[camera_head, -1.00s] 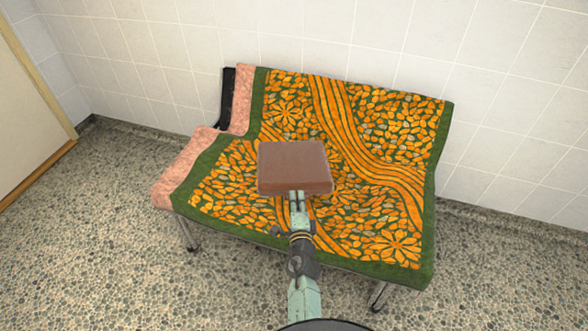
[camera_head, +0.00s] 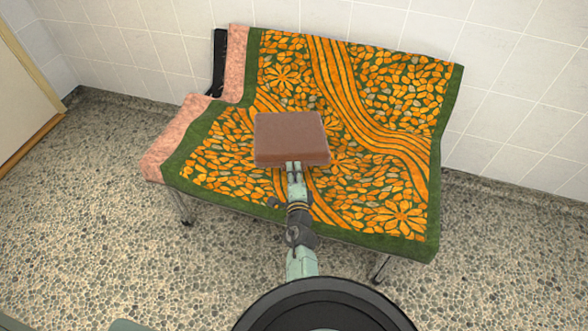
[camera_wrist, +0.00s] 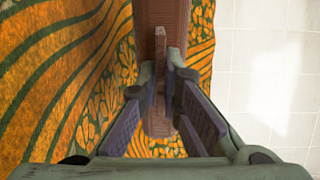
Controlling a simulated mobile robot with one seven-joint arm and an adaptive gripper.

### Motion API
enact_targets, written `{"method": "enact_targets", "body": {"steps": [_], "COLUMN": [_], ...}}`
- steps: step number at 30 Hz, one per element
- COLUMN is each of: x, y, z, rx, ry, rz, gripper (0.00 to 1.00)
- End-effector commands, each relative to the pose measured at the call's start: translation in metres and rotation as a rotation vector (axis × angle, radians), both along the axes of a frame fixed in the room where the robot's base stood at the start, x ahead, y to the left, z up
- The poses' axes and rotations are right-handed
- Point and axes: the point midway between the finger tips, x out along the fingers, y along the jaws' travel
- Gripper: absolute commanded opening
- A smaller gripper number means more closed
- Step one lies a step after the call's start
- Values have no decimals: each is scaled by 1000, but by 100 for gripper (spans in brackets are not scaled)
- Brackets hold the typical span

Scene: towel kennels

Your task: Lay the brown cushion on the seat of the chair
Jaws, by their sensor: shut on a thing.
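The brown cushion (camera_head: 289,138) is a flat reddish-brown square with rounded edges. My gripper (camera_head: 294,168) is shut on its near edge. The wrist view also shows the cushion (camera_wrist: 164,22) on edge between my fingertips (camera_wrist: 168,68). In the head view the cushion is in front of the seat of the chair (camera_head: 152,166), a wide pink seat with a backrest and metal legs. Whether the cushion touches the seat or hangs above it I cannot tell. A green and orange patterned towel (camera_head: 400,185) covers most of the seat and backrest.
The white tiled wall (camera_head: 520,110) stands behind the chair. A black part (camera_head: 218,62) shows behind the backrest at the left. A door (camera_head: 25,95) is at the far left. The pebbled floor (camera_head: 90,240) is clear to the left and right of the chair.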

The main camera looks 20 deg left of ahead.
Motion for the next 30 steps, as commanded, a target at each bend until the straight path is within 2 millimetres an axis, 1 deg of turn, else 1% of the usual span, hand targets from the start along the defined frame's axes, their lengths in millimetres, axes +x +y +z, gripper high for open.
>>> {"method": "enact_targets", "body": {"steps": [1,12,15,20,28,29,30], "x": [-1,-6,-7,-8,-8,-8,-8], "y": [0,0,0,0,0,0,0], "z": [-12,-55,-64,-70,-70,-71,-71], "rx": [1,1,2,2,1,1,1], "ry": [-2,-2,-2,-2,0,0,0], "rz": [0,0,0,0,0,0,0], "gripper": [0,0,0,0,0,7,10]}}
